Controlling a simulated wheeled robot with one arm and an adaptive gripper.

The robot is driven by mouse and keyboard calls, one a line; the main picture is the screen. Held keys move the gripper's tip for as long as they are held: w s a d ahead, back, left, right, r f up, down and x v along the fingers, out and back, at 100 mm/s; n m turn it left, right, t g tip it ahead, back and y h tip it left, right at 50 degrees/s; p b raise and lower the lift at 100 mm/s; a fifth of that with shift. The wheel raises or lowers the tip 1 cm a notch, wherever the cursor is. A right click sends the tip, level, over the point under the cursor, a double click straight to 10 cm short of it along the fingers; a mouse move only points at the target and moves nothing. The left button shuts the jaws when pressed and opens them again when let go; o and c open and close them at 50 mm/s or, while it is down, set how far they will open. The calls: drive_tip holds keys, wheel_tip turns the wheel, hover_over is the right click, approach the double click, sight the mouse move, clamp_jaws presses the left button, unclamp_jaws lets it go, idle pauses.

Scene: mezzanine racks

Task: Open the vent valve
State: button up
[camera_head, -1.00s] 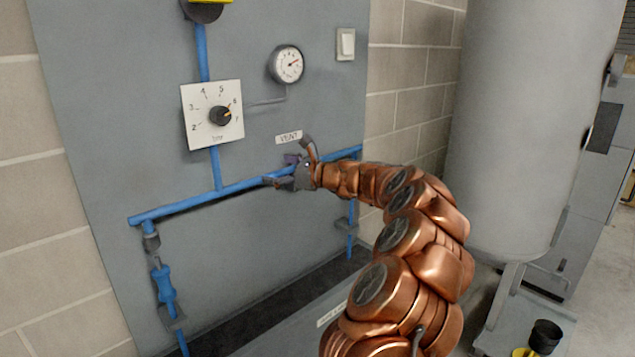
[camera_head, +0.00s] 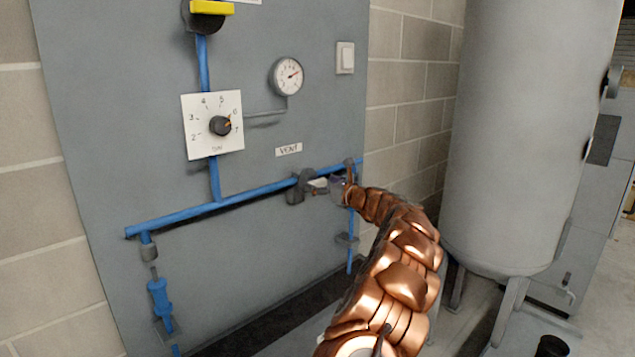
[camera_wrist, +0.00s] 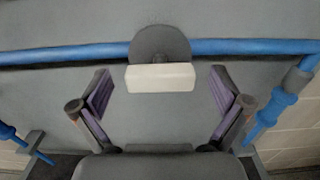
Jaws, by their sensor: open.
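The vent valve is a dark round body (camera_head: 298,190) on the blue horizontal pipe (camera_head: 250,194), below the VENT label (camera_head: 288,150). It also shows in the wrist view (camera_wrist: 160,42). Its white handle (camera_wrist: 161,77) appears there as a pale bar, its long side parallel to the pipe; the handle (camera_head: 318,184) is small in the head view. My gripper (camera_wrist: 161,88) is open. Its two purple-padded fingers stand left and right of the handle, with a gap on each side. In the head view my gripper (camera_head: 335,188) is just right of the valve.
The grey panel also carries a pressure dial knob (camera_head: 220,126), a gauge (camera_head: 287,76), a white switch (camera_head: 345,57) and a yellow-handled valve (camera_head: 211,8). Blue drop pipes (camera_head: 158,296) hang at both ends. A large grey tank (camera_head: 530,140) stands at right.

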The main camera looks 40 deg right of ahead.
drive_tip(key=shift+w, duration=0.95)
drive_tip(key=shift+c, duration=0.4)
drive_tip(key=c, duration=1.1)
